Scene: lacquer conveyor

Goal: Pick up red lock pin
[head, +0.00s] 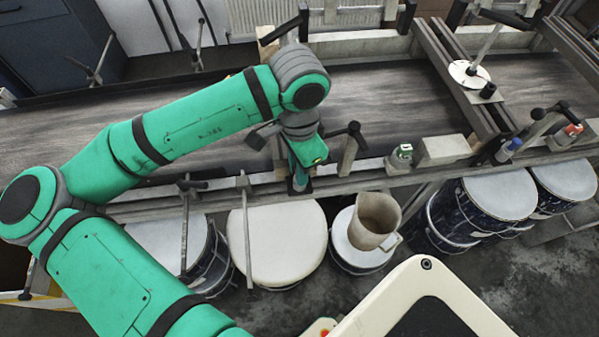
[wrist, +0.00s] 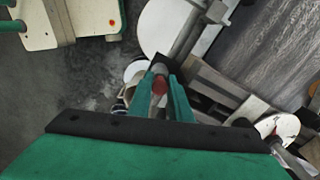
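A small red piece, which looks like the red lock pin (wrist: 159,86), shows between the two green fingers of my gripper (wrist: 160,80) in the wrist view. A pale grey round end sits just past it. The fingers stand apart with the red piece between them; whether they press on it cannot be told. In the head view my gripper (head: 301,183) points down at the front rail (head: 345,183) of the conveyor (head: 385,100). The pin is hidden there behind my gripper.
Black-handled clamps stand on the rail, one (head: 350,145) close right of my gripper. A small green-and-white bottle (head: 399,159) and a pale block (head: 443,150) stand farther right.

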